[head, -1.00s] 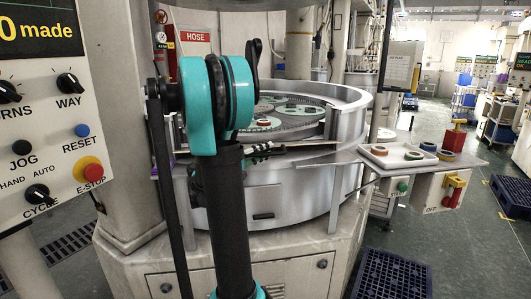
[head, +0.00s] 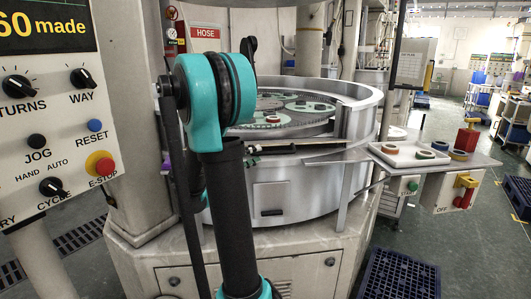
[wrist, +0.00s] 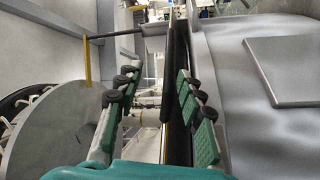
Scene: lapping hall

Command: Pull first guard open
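The guard (head: 320,187) is a curved silver metal wall round the front of the lapping machine, with a small raised panel and a dark slot on it. In the wrist view a smooth grey surface with a raised rectangular plate (wrist: 285,70), apparently the guard, fills the right side. My gripper (wrist: 156,73) is open, its green-padded fingers apart. A dark upright bar (wrist: 178,85) runs between them, close to the right finger; I cannot tell whether they touch. In the head view my arm hides most of the gripper and part of the guard.
A control panel (head: 60,125) with knobs and a red stop button stands close at the left. At the right a tray (head: 385,154) with coloured rings sits on a shelf by a switch box (head: 448,193). A dark pallet (head: 398,275) lies on the floor at front right.

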